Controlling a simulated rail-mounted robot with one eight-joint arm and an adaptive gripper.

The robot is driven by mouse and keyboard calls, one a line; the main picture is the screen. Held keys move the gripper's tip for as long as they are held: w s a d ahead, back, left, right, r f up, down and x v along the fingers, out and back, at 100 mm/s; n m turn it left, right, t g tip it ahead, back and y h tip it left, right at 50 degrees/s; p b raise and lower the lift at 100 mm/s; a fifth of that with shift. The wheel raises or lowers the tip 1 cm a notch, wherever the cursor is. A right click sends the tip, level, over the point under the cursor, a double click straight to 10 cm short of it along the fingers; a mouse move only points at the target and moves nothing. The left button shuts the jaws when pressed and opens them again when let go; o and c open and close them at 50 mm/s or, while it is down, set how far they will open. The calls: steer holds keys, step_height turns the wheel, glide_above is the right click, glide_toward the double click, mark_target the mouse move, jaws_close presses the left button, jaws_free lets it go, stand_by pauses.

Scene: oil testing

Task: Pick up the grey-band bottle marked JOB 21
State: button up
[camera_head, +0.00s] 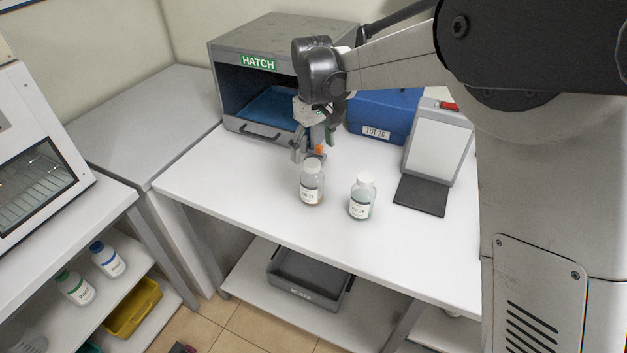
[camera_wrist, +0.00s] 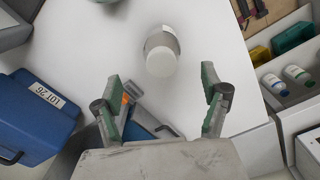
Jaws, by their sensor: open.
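Two small clear bottles with white caps and white labels stand upright on the white table. The left bottle (camera_head: 311,184) has a label that seems to read JOB 21; the right bottle (camera_head: 360,199) has a similar label, too small to read surely. Band colours are not clear. My gripper (camera_head: 312,155) is open and empty, just behind and above the left bottle. In the wrist view, this bottle (camera_wrist: 162,42) lies ahead of my open fingers (camera_wrist: 160,78), between their lines and apart from both. The right bottle is mostly cut off at the top edge there.
Behind my gripper stands the grey HATCH box (camera_head: 258,63) with a blue floor. A blue LOT 26 case (camera_head: 385,115) and a tablet-like stand (camera_head: 436,150) are at the back right. The table's front (camera_head: 260,215) is clear. An orange-marked item (camera_wrist: 127,98) is by one finger.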

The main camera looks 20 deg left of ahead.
mark_target(313, 162)
step_height(313, 162, down, 6)
steer(key=shift+r, duration=0.25)
steer(key=shift+a+f+p, duration=0.2)
steer(key=shift+f+p, duration=0.7)
steer(key=shift+f, duration=1.75)
steer(key=c, duration=1.7)
steer(key=shift+o, duration=0.2)
steer(key=shift+r, duration=0.1)
